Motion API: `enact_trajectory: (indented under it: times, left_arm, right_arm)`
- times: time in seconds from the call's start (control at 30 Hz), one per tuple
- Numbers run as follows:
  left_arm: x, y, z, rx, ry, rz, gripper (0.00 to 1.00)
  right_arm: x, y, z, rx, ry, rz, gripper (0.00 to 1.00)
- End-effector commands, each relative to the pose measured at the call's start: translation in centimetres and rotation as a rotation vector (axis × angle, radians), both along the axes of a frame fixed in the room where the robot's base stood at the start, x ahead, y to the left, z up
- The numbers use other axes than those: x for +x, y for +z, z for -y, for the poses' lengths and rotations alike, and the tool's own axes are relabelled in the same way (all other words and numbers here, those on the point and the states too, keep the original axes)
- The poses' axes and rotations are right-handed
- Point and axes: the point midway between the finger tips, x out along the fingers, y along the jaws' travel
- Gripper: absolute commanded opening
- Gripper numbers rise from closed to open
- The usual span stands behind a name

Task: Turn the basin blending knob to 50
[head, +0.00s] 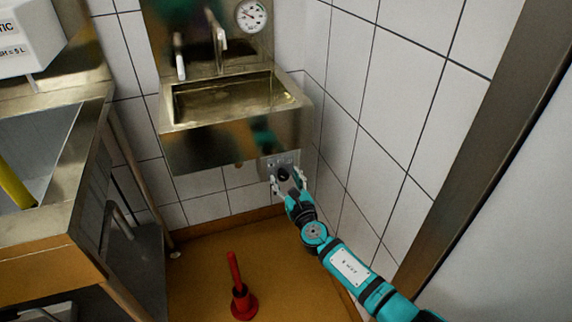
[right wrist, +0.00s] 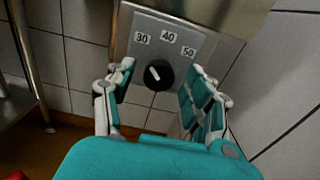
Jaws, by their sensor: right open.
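The black blending knob (right wrist: 158,76) sits on a grey metal panel (right wrist: 196,38) under the steel basin (head: 230,140). The panel bears the labels 30, 40 and 50 in an arc above the knob. The knob's white mark tilts up and left, between the 30 and the 40. My right gripper (head: 287,184) is open at the panel. In the right wrist view its fingers (right wrist: 163,82) stand on either side of the knob, with a visible gap on each side. My left gripper is not in view.
A round dial gauge (head: 252,15) hangs on the wall above the basin. A red plunger (head: 241,300) stands on the brown floor. A steel sink counter (head: 75,190) is at the left. The tiled wall (head: 365,130) lies close to the right of my arm.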

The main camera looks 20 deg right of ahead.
Motion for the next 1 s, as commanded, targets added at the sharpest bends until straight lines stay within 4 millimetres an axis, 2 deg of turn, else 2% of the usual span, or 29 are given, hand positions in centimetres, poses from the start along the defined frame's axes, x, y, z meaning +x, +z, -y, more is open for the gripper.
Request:
enact_trajectory:
  times: [0.4,0.8,1.0]
  left_arm:
    - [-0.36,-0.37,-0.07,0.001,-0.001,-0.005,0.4]
    - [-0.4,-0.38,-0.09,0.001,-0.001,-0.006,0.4]
    - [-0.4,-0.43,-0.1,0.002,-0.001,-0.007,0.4]
  right_arm:
    - [-0.11,-0.03,-0.43,-0.001,-0.001,0.0,0.54]
    - [-0.08,0.0,-0.4,0.0,-0.001,0.0,0.02]
    - [-0.08,-0.01,-0.4,0.01,-0.001,0.001,0.0]
